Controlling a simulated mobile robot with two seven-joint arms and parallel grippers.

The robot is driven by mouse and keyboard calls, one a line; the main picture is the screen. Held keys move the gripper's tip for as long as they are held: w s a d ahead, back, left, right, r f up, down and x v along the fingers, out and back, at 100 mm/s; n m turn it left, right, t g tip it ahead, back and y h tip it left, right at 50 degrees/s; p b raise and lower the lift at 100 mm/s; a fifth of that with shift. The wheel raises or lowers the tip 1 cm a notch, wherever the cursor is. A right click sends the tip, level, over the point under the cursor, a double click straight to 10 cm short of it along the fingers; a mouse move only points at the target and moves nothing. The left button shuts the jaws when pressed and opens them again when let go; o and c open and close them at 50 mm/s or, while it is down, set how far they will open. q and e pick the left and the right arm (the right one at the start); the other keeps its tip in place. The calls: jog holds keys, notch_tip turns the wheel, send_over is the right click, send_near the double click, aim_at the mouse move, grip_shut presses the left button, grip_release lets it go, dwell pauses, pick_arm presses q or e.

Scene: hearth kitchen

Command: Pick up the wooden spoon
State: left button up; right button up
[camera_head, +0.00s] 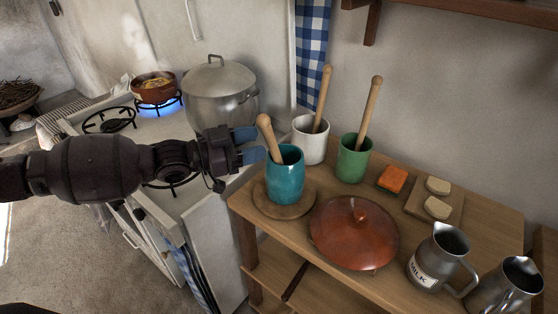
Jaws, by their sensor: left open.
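Three wooden handles stand in three crocks, and the lower ends are hidden inside, so I cannot tell which are spoons. One wooden handle (268,136) leans in the teal crock (286,180). A second handle (323,95) stands in the white crock (310,148). A third handle (369,108) stands in the green crock (352,163). My left gripper (256,145) is open, its blue fingertips just left of and close to the handle in the teal crock. I cannot tell whether they touch it. My right gripper is not in view.
The teal crock stands on a round wooden board (262,204). A brown lidded dish (354,236), a milk jug (438,258) and a second metal jug (506,287) stand nearby. An orange sponge-like block (393,179) lies behind. A large pot (222,98) and a lit burner are left.

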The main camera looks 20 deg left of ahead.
aim_at(279, 154)
pick_arm(q)
jog(key=shift+x, duration=3.15)
jog(key=shift+f, duration=0.2)
jog(key=shift+s, duration=0.1)
grip_shut()
